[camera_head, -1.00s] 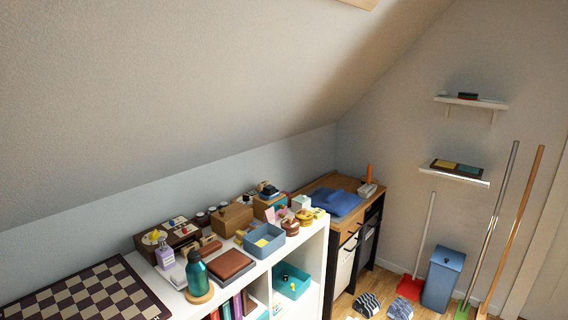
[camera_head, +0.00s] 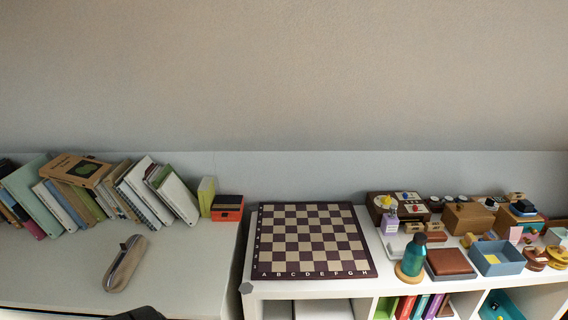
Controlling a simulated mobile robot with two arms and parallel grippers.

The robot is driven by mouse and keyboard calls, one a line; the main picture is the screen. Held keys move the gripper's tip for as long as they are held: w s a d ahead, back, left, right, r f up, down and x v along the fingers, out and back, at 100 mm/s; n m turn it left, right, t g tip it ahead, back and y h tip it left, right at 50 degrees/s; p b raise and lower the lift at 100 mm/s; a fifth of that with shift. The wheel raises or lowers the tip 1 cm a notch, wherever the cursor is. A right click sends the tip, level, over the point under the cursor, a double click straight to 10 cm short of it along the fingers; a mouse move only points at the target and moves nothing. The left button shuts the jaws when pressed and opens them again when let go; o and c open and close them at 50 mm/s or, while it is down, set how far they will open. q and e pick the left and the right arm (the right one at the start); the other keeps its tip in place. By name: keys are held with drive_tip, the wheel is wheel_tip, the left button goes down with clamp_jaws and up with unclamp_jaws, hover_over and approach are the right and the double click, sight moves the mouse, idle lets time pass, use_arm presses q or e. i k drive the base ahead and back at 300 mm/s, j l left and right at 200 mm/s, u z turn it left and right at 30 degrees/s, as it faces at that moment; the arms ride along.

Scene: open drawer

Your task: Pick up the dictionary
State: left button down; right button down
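Neither of my grippers is in view. Several books lean in a row on the white desk at the left. A brown book (camera_head: 76,170) with a dark round picture on its cover lies on top of the row. Its title is too small to read. I cannot tell which book, if any, is the dictionary. A brown flat case or book (camera_head: 450,262) lies on the white shelf unit at the right.
A pencil case (camera_head: 125,263) lies on the white desk (camera_head: 190,270). A chessboard (camera_head: 308,240) covers the left of the shelf top. A teal bottle (camera_head: 412,257), a blue-grey box (camera_head: 497,258) and small boxes crowd its right. A dark curved shape (camera_head: 140,313) shows at the bottom edge.

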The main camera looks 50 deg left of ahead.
sight(207, 193)
drive_tip(key=u, duration=2.1)
